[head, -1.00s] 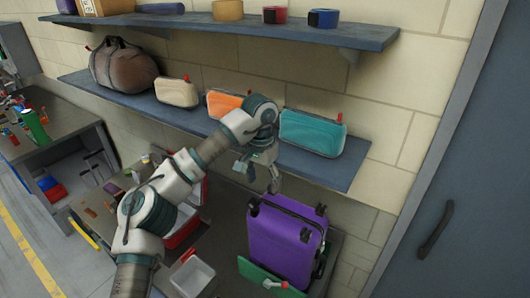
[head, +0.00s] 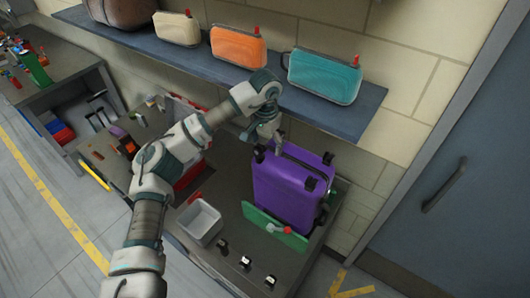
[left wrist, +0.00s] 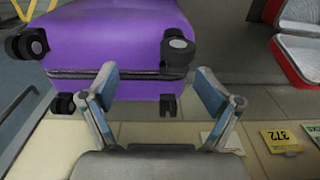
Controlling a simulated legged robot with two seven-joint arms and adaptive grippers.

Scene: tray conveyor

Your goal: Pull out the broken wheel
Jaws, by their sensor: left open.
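A purple suitcase (head: 285,190) stands on the dark bench with black wheels on its upturned end. In the left wrist view the suitcase (left wrist: 110,35) shows a left wheel (left wrist: 30,44), a larger-looking grey-capped wheel (left wrist: 177,48) on the right, and two smaller wheels along its lower edge, (left wrist: 62,104) and (left wrist: 168,104). I cannot tell for sure which is broken. My left gripper (head: 264,132) is above the suitcase's far left corner. In the left wrist view its fingers (left wrist: 158,78) are spread and empty, with suitcase between and beyond them. My right gripper is not in view.
A grey bin (head: 199,222) and several small black wheels (head: 245,263) lie on the bench front. A green board (head: 264,226) with a red-handled tool (head: 281,230) is beside the suitcase. A wall shelf (head: 340,122) with teal (head: 325,77) and orange cases overhangs behind.

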